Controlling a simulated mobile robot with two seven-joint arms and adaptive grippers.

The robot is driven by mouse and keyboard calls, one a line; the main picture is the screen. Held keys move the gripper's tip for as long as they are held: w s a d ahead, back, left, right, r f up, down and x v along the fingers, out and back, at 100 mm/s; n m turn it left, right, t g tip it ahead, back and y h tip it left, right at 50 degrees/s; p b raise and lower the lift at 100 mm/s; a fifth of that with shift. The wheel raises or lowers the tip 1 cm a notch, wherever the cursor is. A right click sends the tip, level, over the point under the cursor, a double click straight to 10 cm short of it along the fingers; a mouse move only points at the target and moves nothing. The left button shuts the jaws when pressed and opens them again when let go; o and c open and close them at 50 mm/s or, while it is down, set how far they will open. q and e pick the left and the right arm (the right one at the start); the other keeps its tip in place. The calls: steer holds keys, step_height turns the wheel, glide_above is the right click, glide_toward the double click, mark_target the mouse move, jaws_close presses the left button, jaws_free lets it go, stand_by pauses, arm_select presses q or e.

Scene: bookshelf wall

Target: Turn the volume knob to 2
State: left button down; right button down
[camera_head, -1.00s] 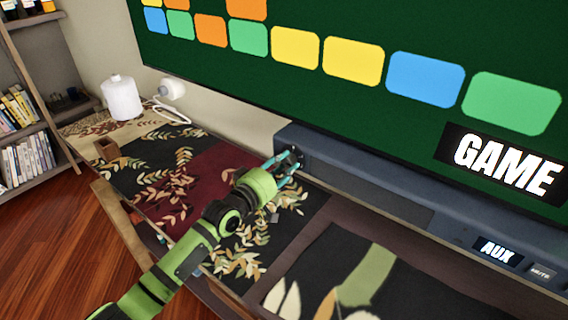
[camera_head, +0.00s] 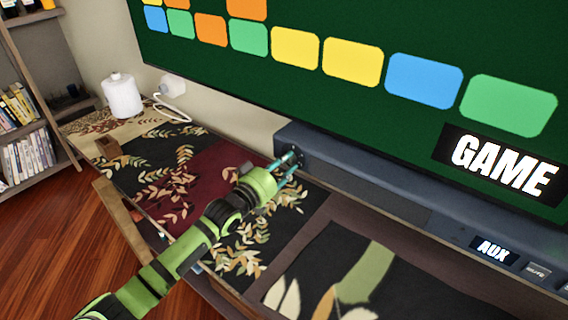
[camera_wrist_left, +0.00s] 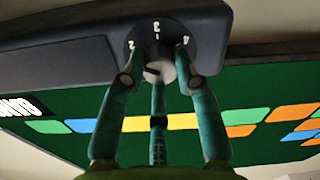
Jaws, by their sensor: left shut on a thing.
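The volume knob (camera_wrist_left: 158,72) is a small pale cylinder on a dark round dial (camera_wrist_left: 166,38) at the end of the soundbar. The dial shows the figures 2, 3 and 4, with 3 at the top middle and 2 to its left. A dark mark shows on the knob's face, left of its centre; which figure it points to is hard to tell. My left gripper (camera_wrist_left: 160,70) is shut on the knob, with its teal fingers around it. In the head view, my left gripper (camera_head: 288,162) reaches the soundbar's left end. My right gripper is not in view.
The soundbar (camera_head: 380,205) runs below a large green screen (camera_head: 300,90) with a GAME label. An AUX display (camera_head: 494,250) and a MUTE button (camera_head: 538,270) sit at its right.

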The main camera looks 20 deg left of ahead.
arm_select(q)
steer(key=c, duration=0.9)
jaws_free()
steer(key=shift+s, duration=0.1)
steer(key=shift+s+a+f, duration=0.1)
steer(key=shift+s+a, duration=0.05)
steer(key=shift+s, duration=0.1)
steer(key=v, duration=1.1)
steer(key=shift+s, duration=0.15)
